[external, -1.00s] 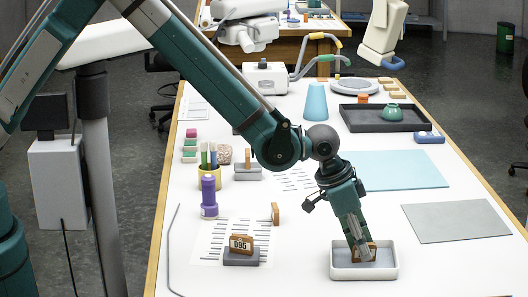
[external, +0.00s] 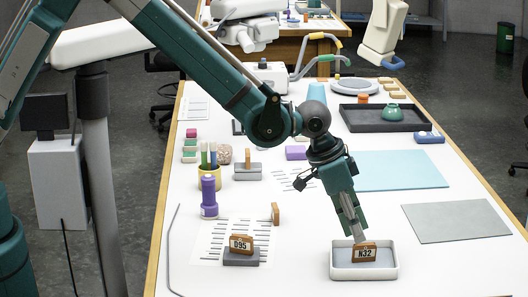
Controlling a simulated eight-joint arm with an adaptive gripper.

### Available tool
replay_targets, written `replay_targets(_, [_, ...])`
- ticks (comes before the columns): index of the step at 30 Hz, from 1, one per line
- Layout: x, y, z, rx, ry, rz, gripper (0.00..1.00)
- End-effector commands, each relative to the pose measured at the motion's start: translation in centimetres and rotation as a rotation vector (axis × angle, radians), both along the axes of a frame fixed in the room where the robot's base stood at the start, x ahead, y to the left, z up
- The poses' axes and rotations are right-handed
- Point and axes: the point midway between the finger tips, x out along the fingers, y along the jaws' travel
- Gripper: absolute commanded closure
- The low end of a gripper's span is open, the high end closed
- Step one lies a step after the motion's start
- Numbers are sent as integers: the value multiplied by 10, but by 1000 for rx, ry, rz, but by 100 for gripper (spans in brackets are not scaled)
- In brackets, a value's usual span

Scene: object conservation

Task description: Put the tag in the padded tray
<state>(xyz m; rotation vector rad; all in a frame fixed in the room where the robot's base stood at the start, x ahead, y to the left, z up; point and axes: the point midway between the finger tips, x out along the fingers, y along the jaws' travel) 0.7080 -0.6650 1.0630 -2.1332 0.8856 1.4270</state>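A brown tag marked N32 (external: 364,253) stands in the padded tray (external: 391,271), a white-rimmed tray with a grey floor at the front of the table. My gripper (external: 353,236) is just above and slightly behind the tag, pointing down. It appears open, with nothing held between its fingers; the gap is small in this view. Another brown tag marked D95 (external: 241,244) stands in a dark grey holder (external: 241,258) to the left.
A small brown block (external: 275,213) and a purple flashlight-like object (external: 209,197) stand left of the tray. A yellow cup (external: 208,177) holds several tubes. A blue mat (external: 400,170) and a grey mat (external: 455,221) lie flat at right. A dark tray (external: 365,122) holds a green bowl (external: 391,112).

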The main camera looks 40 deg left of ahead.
Motion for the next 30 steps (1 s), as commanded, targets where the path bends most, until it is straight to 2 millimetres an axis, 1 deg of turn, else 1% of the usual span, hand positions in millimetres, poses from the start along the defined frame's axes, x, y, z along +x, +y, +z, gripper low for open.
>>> replay_targets(6, [-7,7,24,0,0,0,77])
replay_targets(15, [-15,15,50,0,0,0,77])
replay_targets(21, [-17,17,57,0,0,0,77])
replay_targets(30, [-17,17,58,0,0,0,77])
